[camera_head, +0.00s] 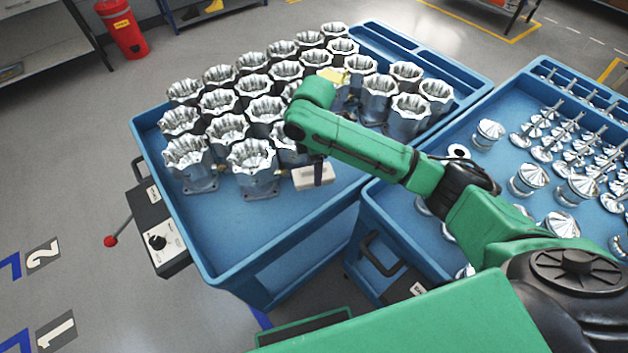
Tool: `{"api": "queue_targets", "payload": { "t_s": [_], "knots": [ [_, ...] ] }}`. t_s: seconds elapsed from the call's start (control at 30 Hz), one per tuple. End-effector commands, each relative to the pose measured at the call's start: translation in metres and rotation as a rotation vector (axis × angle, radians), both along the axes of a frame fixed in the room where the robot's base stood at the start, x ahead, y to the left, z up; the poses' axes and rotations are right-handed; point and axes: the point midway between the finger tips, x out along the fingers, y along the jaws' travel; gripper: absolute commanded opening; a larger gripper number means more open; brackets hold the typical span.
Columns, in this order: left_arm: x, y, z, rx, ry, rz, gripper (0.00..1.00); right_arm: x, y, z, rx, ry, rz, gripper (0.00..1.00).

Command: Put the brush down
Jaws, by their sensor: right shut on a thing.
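The brush (312,180) shows as a pale, cream-coloured block over the left blue cart, just in front of the metal housings (254,167). My right gripper (321,171) points down at it from above and is shut on it. The green forearm hides part of the gripper and some housings behind it. I cannot tell whether the brush touches the cart's surface or hangs slightly above it. My left gripper is not in view.
The left blue cart (262,229) holds rows of housings, with bare surface in front of them. A second blue cart (468,190) on the right carries shiny metal parts. A control box with a red-knobbed lever (111,240) hangs on the left cart's near side.

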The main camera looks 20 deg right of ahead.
Motion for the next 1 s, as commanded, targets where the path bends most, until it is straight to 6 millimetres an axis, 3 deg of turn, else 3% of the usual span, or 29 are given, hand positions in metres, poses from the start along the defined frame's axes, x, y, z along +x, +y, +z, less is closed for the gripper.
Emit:
{"api": "queue_targets", "payload": {
  "t_s": [0.33, 0.67, 0.7, 0.77, 1.0],
  "knots": [
    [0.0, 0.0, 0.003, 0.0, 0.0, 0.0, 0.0, 0.0, 0.0, -0.058, 0.001, 0.0, -0.001, 0.22],
    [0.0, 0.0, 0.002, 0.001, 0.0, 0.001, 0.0, 0.0, 0.0, -0.063, 0.0, -0.002, -0.001, 0.22],
    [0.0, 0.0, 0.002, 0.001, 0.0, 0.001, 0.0, 0.0, 0.0, -0.063, 0.0, -0.002, -0.001, 0.74],
    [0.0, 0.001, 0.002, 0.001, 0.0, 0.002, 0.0, 0.0, 0.0, -0.063, 0.0, -0.002, -0.001, 0.97],
    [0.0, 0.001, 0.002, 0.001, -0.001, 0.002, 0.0, 0.0, 0.0, -0.063, 0.001, -0.002, -0.001, 0.97]
  ]
}}
